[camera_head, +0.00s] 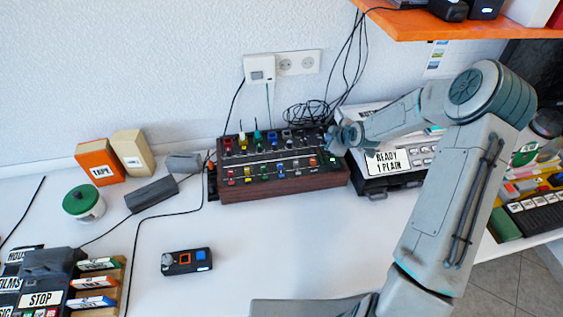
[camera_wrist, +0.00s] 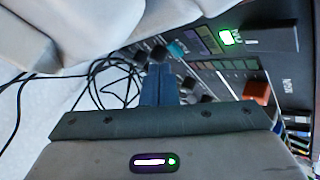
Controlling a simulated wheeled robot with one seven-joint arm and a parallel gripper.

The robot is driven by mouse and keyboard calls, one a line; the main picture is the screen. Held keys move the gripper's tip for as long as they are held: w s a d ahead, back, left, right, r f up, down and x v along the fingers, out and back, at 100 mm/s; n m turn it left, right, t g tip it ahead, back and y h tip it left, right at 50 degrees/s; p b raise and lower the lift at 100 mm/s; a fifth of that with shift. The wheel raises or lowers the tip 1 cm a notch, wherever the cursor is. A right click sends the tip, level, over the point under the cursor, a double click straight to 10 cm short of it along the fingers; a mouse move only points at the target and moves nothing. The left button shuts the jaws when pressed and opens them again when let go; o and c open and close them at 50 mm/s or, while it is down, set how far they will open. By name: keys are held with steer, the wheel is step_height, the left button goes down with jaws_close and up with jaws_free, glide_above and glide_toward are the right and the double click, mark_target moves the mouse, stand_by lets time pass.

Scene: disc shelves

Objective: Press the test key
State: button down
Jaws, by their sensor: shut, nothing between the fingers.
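A mixer console (camera_head: 283,185) with a wooden front and rows of coloured knobs and keys stands on the white desk against the wall. My gripper (camera_head: 334,141) hangs over its right end. In the wrist view my gripper's blue-grey fingers (camera_wrist: 159,84) are together and empty, over a dark panel. That panel carries a green-lit key (camera_wrist: 228,37) and a larger orange-red key (camera_wrist: 257,92). No label reading "test" is legible, so I cannot tell which key is the test key. I cannot tell whether the fingertips touch the panel.
A labelled machine (camera_head: 372,182) reading "READY 1 PLAIN" stands right of the console, partly behind my arm. An orange shelf (camera_head: 440,24) hangs above. Black cables (camera_head: 312,112) lie behind the console. A small black device (camera_head: 186,262) lies in front; the desk around it is mostly clear.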

steer(key=shift+f, duration=0.2)
steer(key=shift+f+b, duration=0.25)
steer(key=shift+b, duration=0.3)
steer(key=shift+f+b, duration=0.3)
stand_by(0.4)
steer(key=shift+r+p, duration=0.4)
steer(key=shift+r, duration=0.35)
steer(key=shift+r, duration=0.1)
steer(key=shift+r+p, duration=1.95)
steer(key=shift+r, duration=0.95)
